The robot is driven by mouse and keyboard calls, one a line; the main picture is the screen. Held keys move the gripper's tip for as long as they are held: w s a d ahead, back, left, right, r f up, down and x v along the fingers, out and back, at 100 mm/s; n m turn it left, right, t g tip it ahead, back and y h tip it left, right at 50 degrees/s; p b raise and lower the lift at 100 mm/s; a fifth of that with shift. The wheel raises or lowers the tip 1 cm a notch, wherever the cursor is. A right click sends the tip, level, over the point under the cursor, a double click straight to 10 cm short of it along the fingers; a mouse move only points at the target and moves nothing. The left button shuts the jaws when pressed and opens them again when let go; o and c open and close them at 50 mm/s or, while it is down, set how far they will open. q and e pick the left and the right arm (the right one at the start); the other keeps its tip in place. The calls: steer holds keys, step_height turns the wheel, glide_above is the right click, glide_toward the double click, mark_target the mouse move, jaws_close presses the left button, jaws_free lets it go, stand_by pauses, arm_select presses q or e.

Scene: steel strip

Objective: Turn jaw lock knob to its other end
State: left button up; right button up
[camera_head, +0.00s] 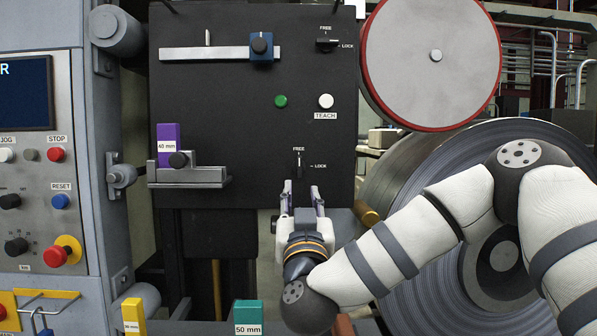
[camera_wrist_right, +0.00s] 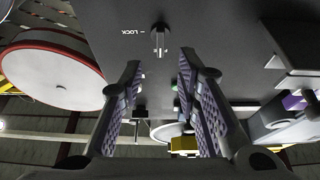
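The dark panel carries two black knobs, each marked FREE and LOCK; neither label says jaw. The lower knob (camera_head: 299,166) has its handle upright, toward FREE. The upper knob (camera_head: 326,41) has its handle lying roughly level, in line with LOCK. My right gripper (camera_head: 301,190) is just below the lower knob, pointing up at it, with its fingers apart and nothing between them. In the right wrist view the same knob (camera_wrist_right: 160,40) sits beyond the open fingertips (camera_wrist_right: 160,64), about midway between them; contact does not show. My left gripper is out of view.
A purple 40 mm block (camera_head: 168,143) rests on a bracket left of the lower knob. A red-rimmed disc (camera_head: 431,60) and a steel coil (camera_head: 400,180) stand to the right. A teal 50 mm block (camera_head: 248,316) is below.

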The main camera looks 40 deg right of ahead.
mark_target(299, 167)
steer(key=x, duration=1)
steer(key=shift+w+d+r, duration=0.15)
steer(key=shift+w+r, duration=0.05)
steer(key=shift+r, duration=0.05)
steer(key=shift+c, duration=0.6)
jaws_close()
